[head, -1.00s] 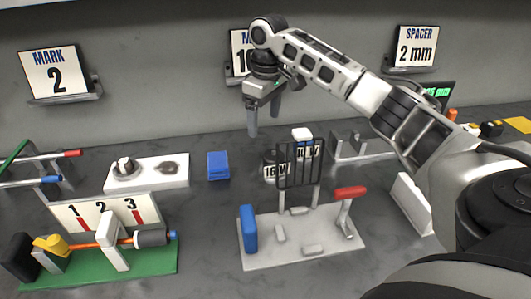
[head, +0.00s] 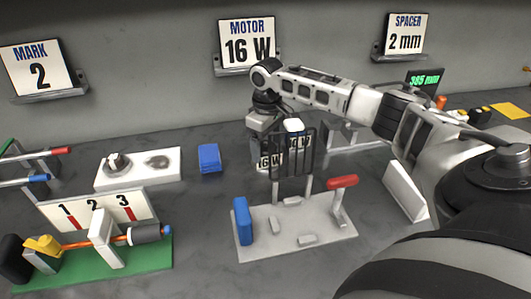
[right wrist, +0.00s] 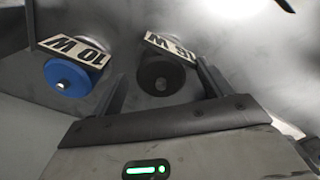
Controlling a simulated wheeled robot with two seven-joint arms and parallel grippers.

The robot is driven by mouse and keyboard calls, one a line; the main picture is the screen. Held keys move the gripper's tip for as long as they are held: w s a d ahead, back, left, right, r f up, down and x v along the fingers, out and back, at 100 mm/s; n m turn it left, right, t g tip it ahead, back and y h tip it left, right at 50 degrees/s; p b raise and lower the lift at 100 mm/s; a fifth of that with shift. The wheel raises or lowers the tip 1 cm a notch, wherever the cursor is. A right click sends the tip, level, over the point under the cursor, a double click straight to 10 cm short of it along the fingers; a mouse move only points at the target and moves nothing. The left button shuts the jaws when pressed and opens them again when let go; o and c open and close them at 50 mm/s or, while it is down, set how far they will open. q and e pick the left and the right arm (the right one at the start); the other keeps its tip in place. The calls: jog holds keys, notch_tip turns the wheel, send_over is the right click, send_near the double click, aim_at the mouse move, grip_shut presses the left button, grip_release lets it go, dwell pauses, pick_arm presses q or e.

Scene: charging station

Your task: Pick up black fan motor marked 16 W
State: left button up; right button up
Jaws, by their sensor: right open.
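The black fan motor (right wrist: 160,76) carries a label reading 16 W, upside down in the right wrist view. In the head view its 16 W label (head: 268,161) shows low behind the grille, and its body is mostly hidden. My right gripper (head: 268,148) has come down over it. In the right wrist view the open jaws (right wrist: 163,80) stand apart on either side of the black motor, with no grip visible. My left gripper is not in view.
A blue motor marked 10 W (right wrist: 73,76) sits beside the black one. A dark grille (head: 293,158) on a grey fixture plate (head: 270,245) stands in front. A blue block (head: 209,158) lies to the left. A sign (head: 247,45) reads MOTOR 16 W.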

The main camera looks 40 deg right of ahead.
jog(key=shift+f, duration=1.4)
jog(key=c, duration=1.2)
jog(key=shift+r, duration=0.1)
jog(key=shift+c, duration=0.2)
